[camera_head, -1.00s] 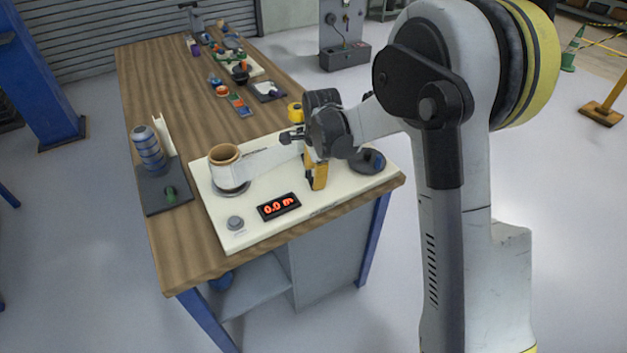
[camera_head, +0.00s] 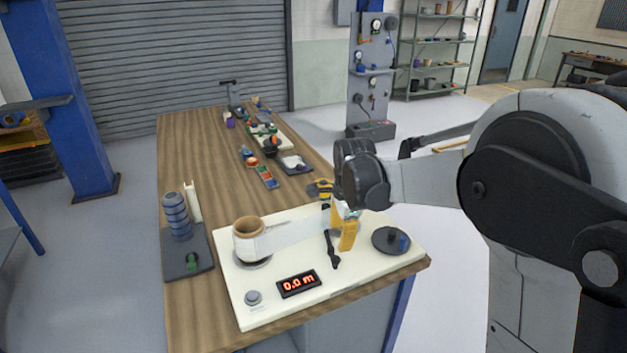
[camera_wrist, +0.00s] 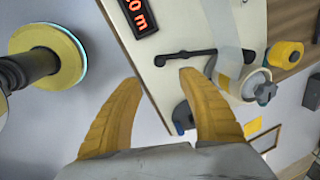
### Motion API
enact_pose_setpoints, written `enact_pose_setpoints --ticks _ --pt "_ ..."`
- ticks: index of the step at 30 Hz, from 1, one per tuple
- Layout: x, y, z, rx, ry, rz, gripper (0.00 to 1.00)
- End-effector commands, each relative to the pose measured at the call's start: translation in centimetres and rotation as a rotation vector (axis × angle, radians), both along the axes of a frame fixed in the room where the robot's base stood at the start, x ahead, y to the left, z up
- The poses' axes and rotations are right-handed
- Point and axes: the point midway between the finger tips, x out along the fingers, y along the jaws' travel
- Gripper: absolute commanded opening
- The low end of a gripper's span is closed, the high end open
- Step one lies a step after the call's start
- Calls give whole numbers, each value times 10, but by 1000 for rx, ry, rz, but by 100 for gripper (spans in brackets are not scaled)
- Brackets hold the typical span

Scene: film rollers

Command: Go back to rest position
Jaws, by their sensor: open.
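My gripper (camera_wrist: 160,75) is open and empty, its two yellow fingers spread apart in the wrist view. In the head view my gripper (camera_head: 347,235) hangs over the right part of the cream board (camera_head: 345,275), with its yellow fingers pointing down. A brown-topped film roll (camera_head: 248,240) stands at the board's left, and a pale film strip (camera_head: 300,232) runs from it toward the right. A black slim bar (camera_head: 332,250) is beside the fingers; it also shows in the wrist view (camera_wrist: 185,55). My gripper hides part of the strip's right end.
The board carries a red 0.0 m display (camera_head: 299,284), a grey knob (camera_head: 253,298) and a black disc (camera_head: 391,241). A dark tray (camera_head: 200,265) with a striped blue roll (camera_head: 177,215) is at left. Small parts lie farther back on the wooden table (camera_head: 205,150).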

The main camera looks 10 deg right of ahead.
Motion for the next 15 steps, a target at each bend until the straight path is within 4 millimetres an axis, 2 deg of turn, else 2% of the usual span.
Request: enact_pose_setpoints --ticks 5,9,15 --pt "-24 -5 25 -26 -41 124 48" --pt "-71 -13 61 -92 -116 359 48" --pt "-147 -25 91 -236 -229 729 48"
